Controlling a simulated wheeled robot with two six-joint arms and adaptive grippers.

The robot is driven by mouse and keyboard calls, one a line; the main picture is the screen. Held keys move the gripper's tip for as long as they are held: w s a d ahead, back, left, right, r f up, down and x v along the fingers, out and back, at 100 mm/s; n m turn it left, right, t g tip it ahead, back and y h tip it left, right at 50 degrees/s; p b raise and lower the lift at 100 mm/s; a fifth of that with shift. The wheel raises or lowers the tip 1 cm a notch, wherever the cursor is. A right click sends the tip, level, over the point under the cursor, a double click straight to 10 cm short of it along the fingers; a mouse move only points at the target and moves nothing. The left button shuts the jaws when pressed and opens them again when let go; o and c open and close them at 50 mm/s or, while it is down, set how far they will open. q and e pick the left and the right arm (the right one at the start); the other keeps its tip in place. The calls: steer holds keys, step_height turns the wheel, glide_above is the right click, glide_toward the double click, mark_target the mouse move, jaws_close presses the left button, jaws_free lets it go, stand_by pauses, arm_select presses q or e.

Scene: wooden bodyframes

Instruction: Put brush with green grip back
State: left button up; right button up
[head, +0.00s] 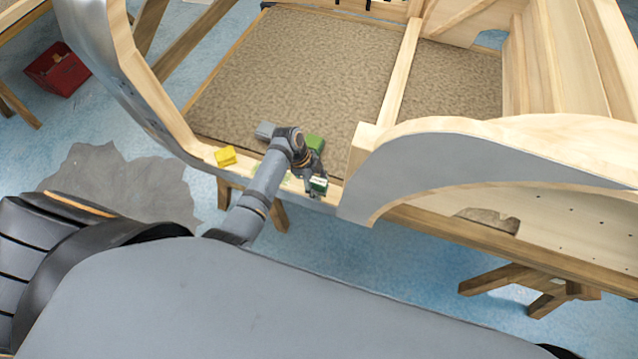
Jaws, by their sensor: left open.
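My left arm reaches over the edge of the wooden bodyframe. My left gripper (314,186) points down at the frame's front sill and is open. A small green and whitish item (319,184), which looks like the brush with the green grip, is at its fingertips on the sill. I cannot tell whether the fingers touch it. A second green item (315,143) lies just behind the gripper, at the edge of the brown floor panel. My wrist hides part of the sill between them. My right gripper is not in view.
A yellow block (225,157) and a grey item (265,130) lie left of my arm near the sill (200,149). A curved grey-faced wooden wheel arch (440,170) rises close on the right. A red crate (57,70) stands far left.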

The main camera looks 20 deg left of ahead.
arm_select(q)
steer(key=shift+r, duration=0.1)
steer(key=v, duration=1.2)
steer(key=shift+b, duration=0.35)
steer(key=shift+s, duration=0.1)
